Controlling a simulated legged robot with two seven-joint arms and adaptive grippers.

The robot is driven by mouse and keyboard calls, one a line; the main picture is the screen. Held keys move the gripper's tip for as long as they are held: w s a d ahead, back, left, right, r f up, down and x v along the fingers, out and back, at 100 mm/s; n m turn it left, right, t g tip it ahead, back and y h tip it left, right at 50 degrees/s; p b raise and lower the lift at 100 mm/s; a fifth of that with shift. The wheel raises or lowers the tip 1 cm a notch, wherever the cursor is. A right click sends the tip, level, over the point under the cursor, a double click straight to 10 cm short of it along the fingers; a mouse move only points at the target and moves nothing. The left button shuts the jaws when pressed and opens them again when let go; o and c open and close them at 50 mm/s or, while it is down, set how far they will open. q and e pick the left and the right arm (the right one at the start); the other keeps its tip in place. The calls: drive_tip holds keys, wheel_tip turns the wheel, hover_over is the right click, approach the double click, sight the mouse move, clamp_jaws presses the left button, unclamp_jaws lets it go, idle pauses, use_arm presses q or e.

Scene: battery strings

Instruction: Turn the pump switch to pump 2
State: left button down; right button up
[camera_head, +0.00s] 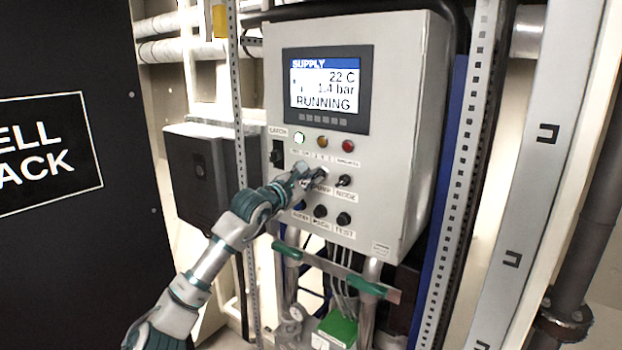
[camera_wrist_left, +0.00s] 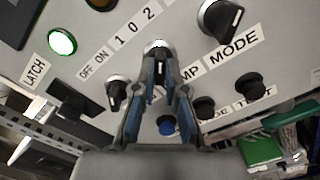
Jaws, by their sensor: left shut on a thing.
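The pump switch (camera_wrist_left: 157,47) shows in the left wrist view between my fingertips, with its label partly covered so that only "MP" reads and "1 0 2" beside it. My left gripper (camera_wrist_left: 158,62) is shut on the pump switch, one finger on each side of it. In the head view my left gripper (camera_head: 314,176) reaches the middle of the grey control panel (camera_head: 405,130) and hides most of the switch there. Which mark the switch points at I cannot tell. My right gripper is not in view.
The mode switch (camera_wrist_left: 221,18) sits close beside the pump switch; an OFF/ON switch (camera_wrist_left: 116,95) is on the other side. Several push buttons (camera_head: 320,211) lie below. The panel display (camera_head: 327,88) reads RUNNING.

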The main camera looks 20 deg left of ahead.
use_arm(q)
drive_tip(key=shift+w+f+m, duration=0.15)
drive_tip(key=shift+f+m, duration=0.3)
drive_tip(key=shift+m, duration=0.05)
drive_tip(key=c, duration=1.2)
unclamp_jaws()
drive_tip(key=shift+w+a+r, duration=0.1)
drive_tip(key=shift+w, duration=0.15)
drive_tip(key=v, duration=1.2)
drive_tip(key=shift+w+a, duration=0.1)
drive_tip(key=shift+a, duration=0.05)
drive_tip(key=shift+d, duration=0.2)
